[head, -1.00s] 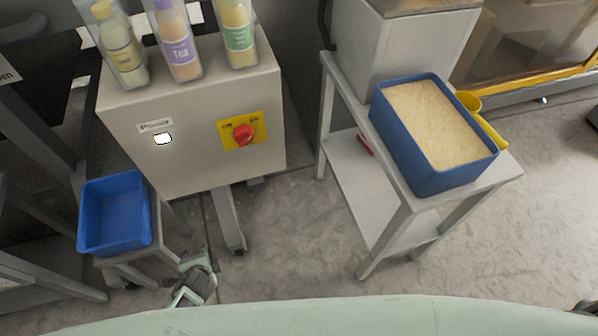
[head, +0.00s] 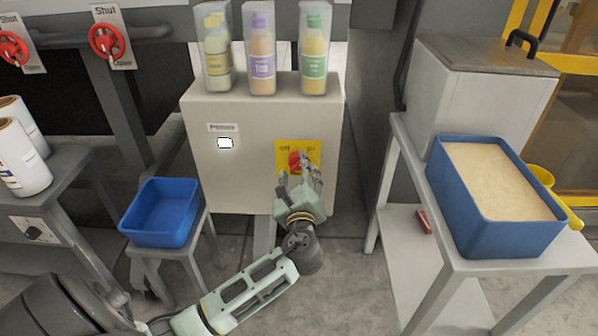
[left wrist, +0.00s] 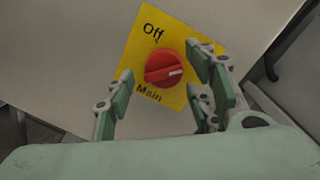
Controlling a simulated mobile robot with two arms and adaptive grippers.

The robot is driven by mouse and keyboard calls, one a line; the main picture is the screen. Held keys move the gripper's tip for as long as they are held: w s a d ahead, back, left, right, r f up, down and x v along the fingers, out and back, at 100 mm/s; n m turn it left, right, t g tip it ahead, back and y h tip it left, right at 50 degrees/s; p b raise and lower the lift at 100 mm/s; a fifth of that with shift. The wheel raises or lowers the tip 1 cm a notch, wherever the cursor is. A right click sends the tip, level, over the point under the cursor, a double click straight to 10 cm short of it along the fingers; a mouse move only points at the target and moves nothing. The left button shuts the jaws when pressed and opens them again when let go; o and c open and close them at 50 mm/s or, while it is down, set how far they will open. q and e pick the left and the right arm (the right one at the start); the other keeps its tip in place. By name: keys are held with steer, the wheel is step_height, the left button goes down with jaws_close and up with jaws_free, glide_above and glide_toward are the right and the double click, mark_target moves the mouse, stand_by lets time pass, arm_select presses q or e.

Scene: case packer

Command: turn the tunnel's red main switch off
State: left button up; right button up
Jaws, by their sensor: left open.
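The red main switch (head: 295,160) is a round knob on a yellow plate (head: 283,147) on the front of a pale cabinet (head: 230,175). In the left wrist view the red knob (left wrist: 165,68) sits on the yellow plate, with "Off" above and "Main" below. A white mark on the knob points right in that view. My left gripper (head: 300,178) is open in front of the switch. In the left wrist view its fingers (left wrist: 160,66) stand on either side of the knob, apart from its sides as far as I see. My right gripper is not in view.
Three bottles in clear holders (head: 262,50) stand on the cabinet. A blue bin (head: 160,210) sits lower left. A blue tub (head: 470,225) of pale material is on a table at right. Two red valve wheels (head: 105,40) and white rolls (head: 20,155) are at left.

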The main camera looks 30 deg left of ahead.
arm_select(q)
steer(key=shift+x, duration=0.95)
steer(key=shift+c, duration=0.5)
steer(key=shift+f, duration=0.1)
steer(key=c, duration=0.9)
